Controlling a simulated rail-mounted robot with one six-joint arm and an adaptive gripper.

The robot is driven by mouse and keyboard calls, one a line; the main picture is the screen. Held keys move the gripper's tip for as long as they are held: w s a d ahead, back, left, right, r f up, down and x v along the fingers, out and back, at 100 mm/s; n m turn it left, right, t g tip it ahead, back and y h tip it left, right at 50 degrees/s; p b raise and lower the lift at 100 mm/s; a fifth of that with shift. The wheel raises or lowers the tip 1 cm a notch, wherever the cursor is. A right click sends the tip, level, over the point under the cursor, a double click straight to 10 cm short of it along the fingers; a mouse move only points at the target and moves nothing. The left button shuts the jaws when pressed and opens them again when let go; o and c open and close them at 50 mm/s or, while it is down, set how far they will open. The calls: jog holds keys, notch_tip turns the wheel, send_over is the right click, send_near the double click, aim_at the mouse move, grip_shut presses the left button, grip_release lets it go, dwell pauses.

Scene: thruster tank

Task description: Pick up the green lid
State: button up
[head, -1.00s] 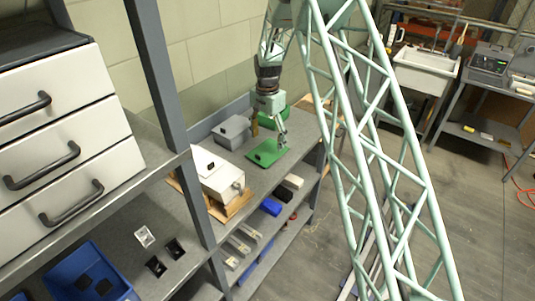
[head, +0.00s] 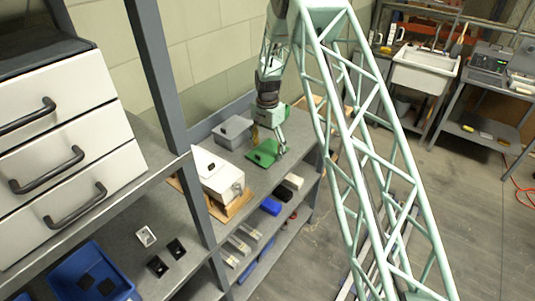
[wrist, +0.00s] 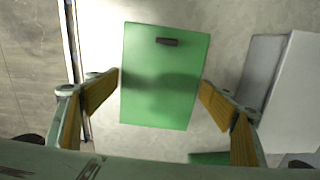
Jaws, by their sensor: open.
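The green lid (head: 262,152) is a flat rectangle with a small dark handle, lying on the grey shelf top. In the wrist view the lid (wrist: 165,80) lies ahead of and between my fingers, its dark handle near the far edge. My gripper (wrist: 158,105) is open, with one yellow-padded finger on each side of the lid. In the head view my gripper (head: 273,150) is just above or beside the lid's right side. I cannot tell whether a finger touches the lid. Part of a second green thing (wrist: 208,158) shows at the bottom of the wrist view.
A grey lidded box (head: 233,132) stands left of the green lid, and in the wrist view a grey box (wrist: 290,85) is at the right. A white box (head: 216,178) sits on a wooden board nearer the camera. A shelf post (head: 165,90) stands in front.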

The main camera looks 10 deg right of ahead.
aim_at(268, 152)
dwell(0.3)
jog(key=c, duration=0.6)
jog(key=shift+r, duration=0.1)
jog(key=shift+r+b, duration=0.5)
jog(key=shift+r, duration=1.2)
jog(key=s+b, duration=0.1)
jog(key=s, duration=0.4)
jog(key=s+r, duration=0.1)
jog(key=s, duration=0.4)
jog(key=s+b, duration=0.1)
jog(key=s, duration=0.4)
jog(key=shift+s+a+r+b, duration=0.15)
jog(key=shift+s+a+b, duration=0.05)
jog(key=shift+s+b, duration=0.1)
jog(key=shift+s, duration=0.25)
grip_shut()
jog(key=o, duration=0.8)
grip_release()
